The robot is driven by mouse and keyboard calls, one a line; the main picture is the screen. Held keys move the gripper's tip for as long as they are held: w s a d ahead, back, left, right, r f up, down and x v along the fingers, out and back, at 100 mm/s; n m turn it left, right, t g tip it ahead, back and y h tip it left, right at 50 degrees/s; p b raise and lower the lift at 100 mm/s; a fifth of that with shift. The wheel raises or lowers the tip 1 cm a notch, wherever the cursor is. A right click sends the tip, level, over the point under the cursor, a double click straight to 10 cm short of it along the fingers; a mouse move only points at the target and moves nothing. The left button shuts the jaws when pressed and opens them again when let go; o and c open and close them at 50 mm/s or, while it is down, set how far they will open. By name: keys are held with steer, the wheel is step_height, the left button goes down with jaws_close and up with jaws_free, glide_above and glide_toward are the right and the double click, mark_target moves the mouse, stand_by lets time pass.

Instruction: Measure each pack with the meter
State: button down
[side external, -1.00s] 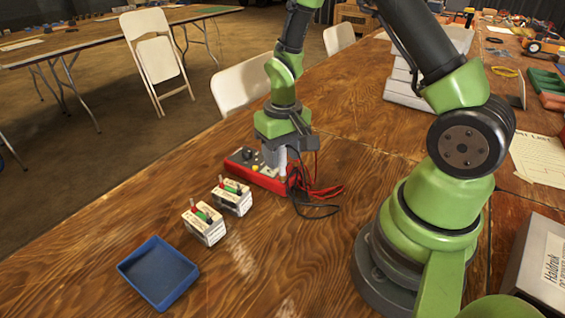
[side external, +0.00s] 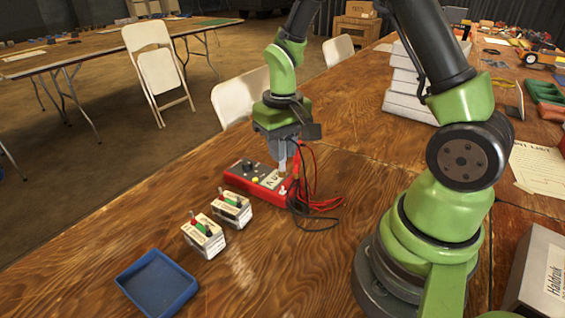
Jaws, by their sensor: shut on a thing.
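The red meter (side external: 262,180) lies on the wooden table, with a dial and a pale face. Its red and black leads (side external: 311,183) loop up from the table beside the meter to my gripper (side external: 283,166). My gripper is above the meter's right end, shut on the meter's probes, which are small and partly hidden by the fingers. Two white packs stand left of the meter: the nearer pack (side external: 205,240) and the farther pack (side external: 233,211). Each has red and dark terminals and a green part on top. The meter's reading is too small to tell.
An empty blue tray (side external: 157,281) sits on the table in front of the packs. White boxes (side external: 409,85) are stacked behind my arm. A labelled box (side external: 540,275) is at the lower right. The table left of the packs is clear.

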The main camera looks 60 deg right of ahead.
step_height(320, 180, up, 5)
steer(key=shift+w+a+f, duration=0.1)
steer(key=shift+w, duration=0.05)
steer(key=w+a+r, duration=0.1)
steer(key=w+a, duration=0.3)
steer(key=a, duration=0.4)
steer(key=shift+n, duration=0.3)
steer(key=shift+a+f, duration=0.2)
steer(key=shift+f, duration=1.3)
steer(key=shift+a+f, duration=0.2)
steer(key=shift+f, duration=1.3)
steer(key=shift+f, duration=0.9)
steer(key=c, duration=0.7)
jaws_free()
